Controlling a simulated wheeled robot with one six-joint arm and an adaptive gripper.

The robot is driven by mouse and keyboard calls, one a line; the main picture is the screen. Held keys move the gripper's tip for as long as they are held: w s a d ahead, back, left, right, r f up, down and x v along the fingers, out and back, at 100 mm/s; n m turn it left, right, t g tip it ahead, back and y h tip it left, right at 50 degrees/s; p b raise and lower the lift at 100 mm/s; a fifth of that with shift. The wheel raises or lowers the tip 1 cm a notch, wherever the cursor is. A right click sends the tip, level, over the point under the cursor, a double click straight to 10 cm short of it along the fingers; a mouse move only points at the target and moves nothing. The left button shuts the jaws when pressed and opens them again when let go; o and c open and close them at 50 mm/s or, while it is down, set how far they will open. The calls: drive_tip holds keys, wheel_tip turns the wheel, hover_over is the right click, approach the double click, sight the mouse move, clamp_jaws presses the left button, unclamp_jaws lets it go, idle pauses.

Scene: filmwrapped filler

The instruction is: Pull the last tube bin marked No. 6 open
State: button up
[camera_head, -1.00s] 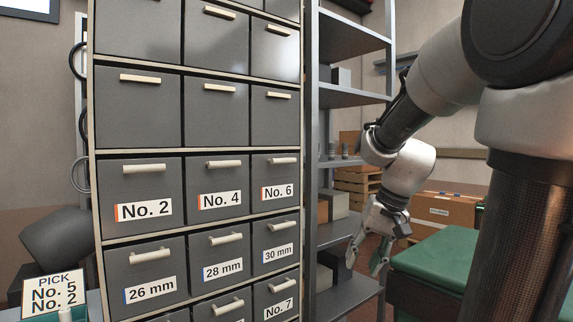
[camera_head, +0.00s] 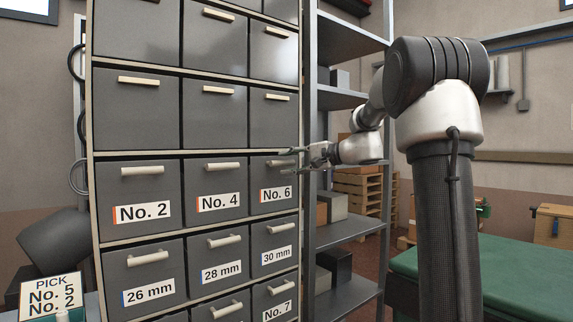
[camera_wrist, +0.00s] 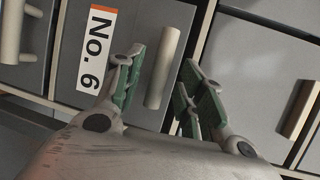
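The bin marked No. 6 (camera_head: 276,203) is at the right end of its row in the grey cabinet, and its front sits flush with its neighbours. In the wrist view its label (camera_wrist: 97,48) lies sideways and its pale bar handle (camera_wrist: 163,68) stands between my fingers. My gripper (camera_wrist: 160,87) is open, with green-padded fingers on either side of the handle and a visible gap to each. In the head view my gripper (camera_head: 291,161) reaches in from the right at the handle's height, partly hiding the handle.
Bins No. 4 (camera_head: 217,199) and No. 2 (camera_head: 142,212) are to the left, and the 30 mm bin (camera_head: 276,253) is below. A grey metal shelf rack (camera_head: 345,232) stands close on the right. A green-topped bench (camera_head: 500,268) is at lower right.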

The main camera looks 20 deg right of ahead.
drive_tip(key=shift+w+a+f, duration=0.15)
drive_tip(key=shift+w+a, duration=0.3)
drive_tip(key=shift+w, duration=0.1)
clamp_jaws()
